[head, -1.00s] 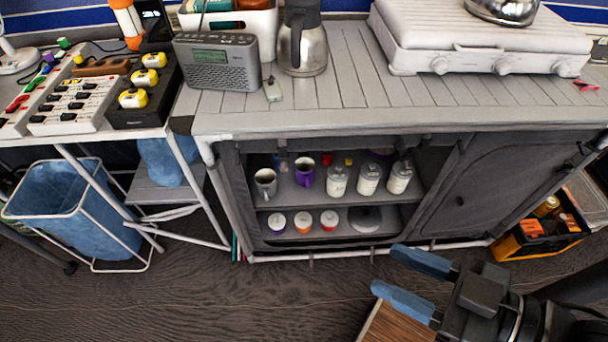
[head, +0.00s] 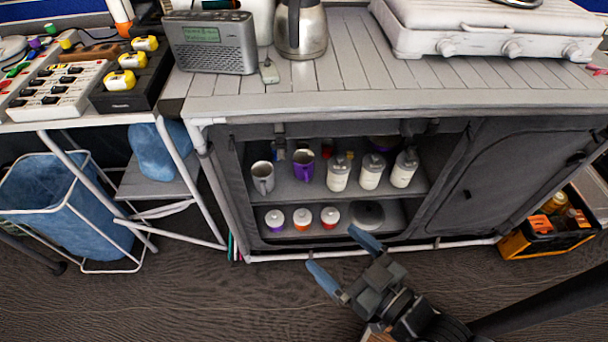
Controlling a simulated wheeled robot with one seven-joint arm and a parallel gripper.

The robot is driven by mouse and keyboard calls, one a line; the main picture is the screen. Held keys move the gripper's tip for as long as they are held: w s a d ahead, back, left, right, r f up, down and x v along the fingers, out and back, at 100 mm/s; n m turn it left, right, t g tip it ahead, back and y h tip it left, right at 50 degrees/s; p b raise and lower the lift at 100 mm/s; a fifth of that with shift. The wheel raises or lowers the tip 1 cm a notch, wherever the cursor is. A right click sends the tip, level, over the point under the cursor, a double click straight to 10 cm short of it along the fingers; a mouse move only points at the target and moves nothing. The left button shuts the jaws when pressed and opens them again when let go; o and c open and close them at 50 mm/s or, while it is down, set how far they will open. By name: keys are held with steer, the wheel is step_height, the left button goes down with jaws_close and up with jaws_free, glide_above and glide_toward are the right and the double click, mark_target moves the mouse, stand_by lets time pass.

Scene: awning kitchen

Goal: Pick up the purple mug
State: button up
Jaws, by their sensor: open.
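The purple mug (head: 303,165) stands upright on the upper shelf of the open cabinet, between a grey metal mug (head: 263,177) on its left and white-labelled bottles on its right. My gripper (head: 340,262) is in front of the cabinet and apart from it, lower in the picture and to the right of the mug. Its two blue fingers are spread and point up and left, with nothing between them.
White bottles (head: 338,173) stand right of the purple mug. Several small lidded jars (head: 302,218) and a grey round lid (head: 367,214) are on the lower shelf (head: 345,231). The countertop (head: 370,88) overhangs the shelves. Floor in front is clear.

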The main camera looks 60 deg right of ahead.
steer(key=w+d+f+m+h+b, duration=0.2)
steer(key=w+d+f, duration=0.2)
steer(key=w+f, duration=0.25)
steer(key=w+d+f+m+h+b, duration=0.1)
steer(key=w+d+f+h+b, duration=0.15)
steer(key=w+d+f, duration=0.35)
steer(key=m+g+h+b, duration=0.3)
steer(key=g+h+b, duration=0.1)
steer(key=h+b, duration=0.1)
glide_toward(305, 166)
steer(key=x, duration=0.3)
steer(key=shift+s+r+y, duration=0.1)
steer(key=shift+r+y, duration=0.05)
steer(key=shift+y, duration=0.1)
steer(key=shift+w+d, duration=0.35)
steer(key=shift+d, duration=0.3)
steer(key=b+x, duration=0.3)
steer(key=x, duration=0.4)
steer(key=shift+w, duration=0.15)
steer(key=c, duration=1.2)
